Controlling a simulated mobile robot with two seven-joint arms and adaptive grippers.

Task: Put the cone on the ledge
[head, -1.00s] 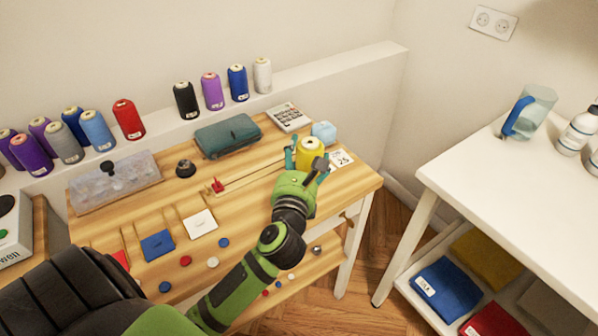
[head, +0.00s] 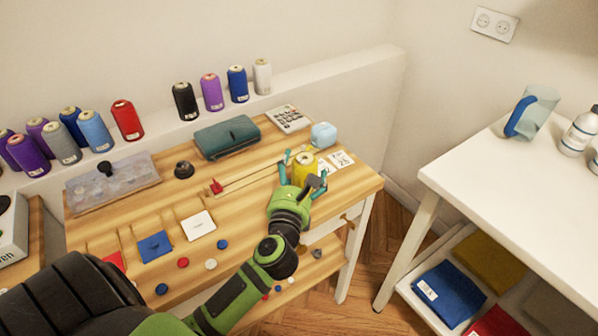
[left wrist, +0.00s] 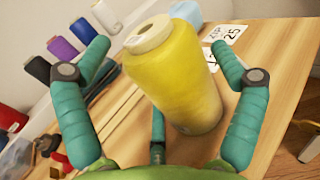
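The yellow thread cone (head: 305,167) is near the right end of the wooden worktable, and it fills the middle of the left wrist view (left wrist: 180,80). My left gripper (head: 304,172) is around it with teal fingers spread. In the left wrist view, gaps show between the cone and the side fingers, so the gripper (left wrist: 160,95) looks open. The cone's base appears to be on the tabletop. The ledge (head: 335,75) runs along the wall behind the table, with several cones on its left and middle parts. My right gripper is not in view.
A teal case (head: 227,137) lies before the ledge. The ledge is bare right of the grey-white cone (head: 262,77). A white table (head: 520,195) stands at right.

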